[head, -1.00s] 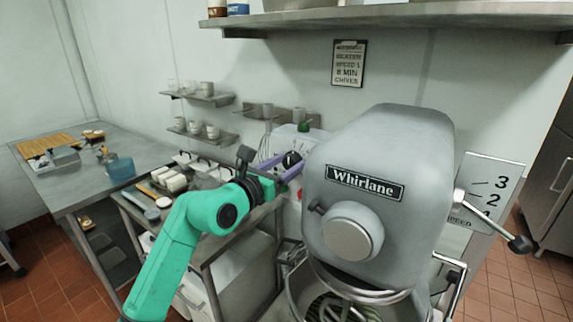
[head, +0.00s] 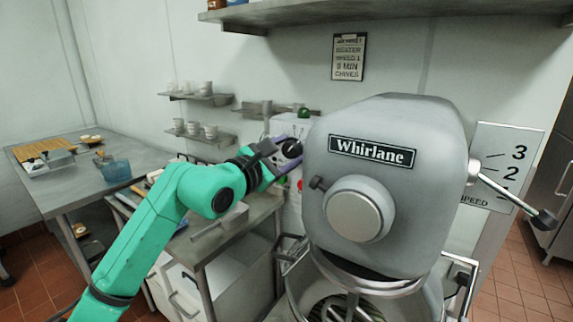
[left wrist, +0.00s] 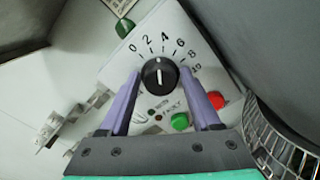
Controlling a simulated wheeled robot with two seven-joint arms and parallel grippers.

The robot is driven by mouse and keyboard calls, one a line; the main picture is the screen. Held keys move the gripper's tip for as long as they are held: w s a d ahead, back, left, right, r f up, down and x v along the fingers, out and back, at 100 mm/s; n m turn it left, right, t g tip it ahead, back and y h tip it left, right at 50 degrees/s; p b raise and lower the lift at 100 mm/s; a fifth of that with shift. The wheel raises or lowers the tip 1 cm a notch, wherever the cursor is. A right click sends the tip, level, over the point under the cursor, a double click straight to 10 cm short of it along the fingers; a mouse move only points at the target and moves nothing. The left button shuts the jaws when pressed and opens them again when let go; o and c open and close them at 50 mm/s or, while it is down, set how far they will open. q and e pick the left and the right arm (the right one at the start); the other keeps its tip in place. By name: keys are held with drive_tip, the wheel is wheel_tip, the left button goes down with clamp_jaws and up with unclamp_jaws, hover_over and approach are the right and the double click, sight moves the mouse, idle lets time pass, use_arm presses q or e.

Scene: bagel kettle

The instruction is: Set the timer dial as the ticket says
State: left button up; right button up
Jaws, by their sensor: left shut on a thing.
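The ticket (head: 349,57) hangs on the back wall. It lists beater, a speed line, 8 min and chives; the speed digit is blurred now. The black round timer dial (left wrist: 160,76) sits on a white panel (left wrist: 103,75) with numbers from 0 to 10. Its white line stands almost upright in the left wrist view, its upper end between 2 and 4. My left gripper (left wrist: 160,82) has a purple finger on each side of the dial and is shut on it. In the head view, the gripper (head: 282,160) reaches the dial (head: 291,148) beside the mixer. My right gripper is out of view.
The grey Whirlane mixer (head: 385,185) stands close right of my left gripper, with a speed lever (head: 510,195) on its side. A red button (left wrist: 216,100) and a green button (left wrist: 180,121) lie near the fingers. A steel table (head: 70,180) is at left.

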use_arm(q)
drive_tip(key=m+b, duration=0.2)
drive_tip(key=shift+f+m, duration=0.25)
drive_tip(key=shift+m, duration=0.15)
drive_tip(key=m+b, duration=0.2)
drive_tip(key=shift+m, duration=0.4)
drive_tip(key=m+b, duration=0.1)
drive_tip(key=m, duration=0.1)
drive_tip(key=shift+m, duration=0.3)
drive_tip(key=shift+m+b, duration=0.55)
drive_tip(key=shift+m, duration=1.05)
drive_tip(key=shift+d, duration=0.1)
drive_tip(key=o, duration=1.2)
drive_tip(key=shift+s, duration=0.1)
drive_tip(key=shift+c, duration=0.2)
